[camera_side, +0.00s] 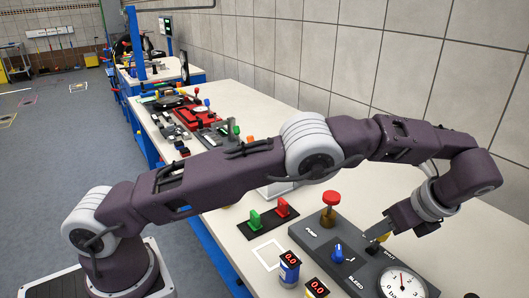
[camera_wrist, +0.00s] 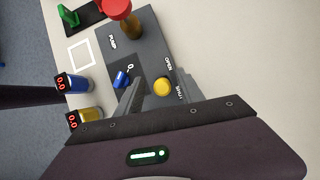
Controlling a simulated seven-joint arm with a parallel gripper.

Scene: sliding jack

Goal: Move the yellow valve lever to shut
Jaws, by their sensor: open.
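The yellow valve lever shows in the wrist view as a round yellow knob (camera_wrist: 163,87) on the grey panel (camera_wrist: 146,48), beside the printed words OPEN and SHUT. In that view it lies nearer SHUT, but its arm is hidden and its exact setting cannot be told. My gripper (camera_wrist: 158,85) is open, with one finger on each side of the knob; I cannot tell whether either touches it. In the side view my gripper (camera_side: 378,231) is low over the panel (camera_side: 325,249), and only a little yellow shows by the fingers.
A red-topped pump knob (camera_side: 330,198), a blue knob (camera_side: 337,250) and a dial gauge (camera_side: 403,283) stand on the panel close to my gripper. Green and red blocks stand at the left, near a white square outline.

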